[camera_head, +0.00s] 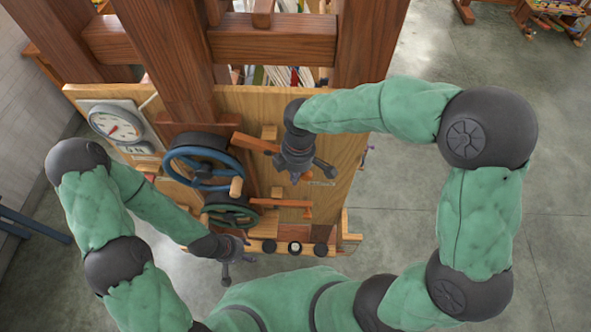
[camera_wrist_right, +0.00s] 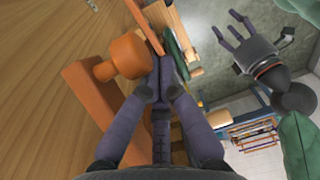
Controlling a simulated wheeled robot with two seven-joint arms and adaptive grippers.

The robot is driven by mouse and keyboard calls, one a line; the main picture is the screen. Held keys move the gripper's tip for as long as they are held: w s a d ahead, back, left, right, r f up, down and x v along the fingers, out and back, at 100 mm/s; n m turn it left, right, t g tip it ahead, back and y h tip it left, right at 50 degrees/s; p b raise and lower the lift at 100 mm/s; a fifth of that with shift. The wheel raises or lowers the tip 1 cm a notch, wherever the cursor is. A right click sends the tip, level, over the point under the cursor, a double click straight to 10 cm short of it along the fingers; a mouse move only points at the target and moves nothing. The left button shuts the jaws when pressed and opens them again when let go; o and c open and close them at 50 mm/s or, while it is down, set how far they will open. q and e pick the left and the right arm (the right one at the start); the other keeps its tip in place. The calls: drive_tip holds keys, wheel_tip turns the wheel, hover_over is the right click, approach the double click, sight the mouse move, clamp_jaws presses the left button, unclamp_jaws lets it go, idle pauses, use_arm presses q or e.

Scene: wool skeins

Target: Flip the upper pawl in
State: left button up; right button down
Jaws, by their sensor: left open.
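The upper pawl (camera_head: 255,143) is an orange-red wooden bar on the board, right of the blue handwheel (camera_head: 203,167). In the right wrist view it appears as a large orange bar (camera_wrist_right: 88,105) with a round knob (camera_wrist_right: 125,57). My right gripper (camera_head: 297,175) is just right of the pawl's end; its bent fingers meet at the tips (camera_wrist_right: 160,62), beside the knob, with nothing visible between them. Whether they touch the knob is unclear. My left gripper (camera_head: 227,270) is open and empty below the board; its spread fingers also show in the right wrist view (camera_wrist_right: 240,38).
A lower orange pawl (camera_head: 282,202) lies beside the green handwheel (camera_head: 232,214). A dial gauge (camera_head: 116,124) sits at the board's upper left. Several dark round knobs line the bottom ledge (camera_head: 262,233). Wooden posts stand behind; open floor lies to the right.

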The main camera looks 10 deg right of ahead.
drive_tip(key=shift+r, duration=0.1)
idle(0.3)
drive_tip(key=shift+h, duration=0.7)
drive_tip(key=shift+s+d+r+p, duration=0.1)
drive_tip(key=shift+d+r+p, duration=0.15)
drive_tip(key=shift+r+p, duration=0.35)
drive_tip(key=shift+d+r+p, duration=0.2)
drive_tip(key=shift+r+p, duration=0.15)
drive_tip(key=shift+r, duration=0.45)
drive_tip(key=shift+s+d+r+p, duration=0.1)
drive_tip(key=shift+d+r+p, duration=0.15)
drive_tip(key=shift+r+p, duration=0.35)
drive_tip(key=shift+r, duration=0.2)
drive_tip(key=w+a+r+p, duration=0.2)
drive_tip(key=a+r+p, duration=0.1)
drive_tip(key=r, duration=0.6)
drive_tip(key=shift+a+p, duration=0.25)
drive_tip(key=shift+p, duration=0.6)
drive_tip(key=shift+s, duration=0.15)
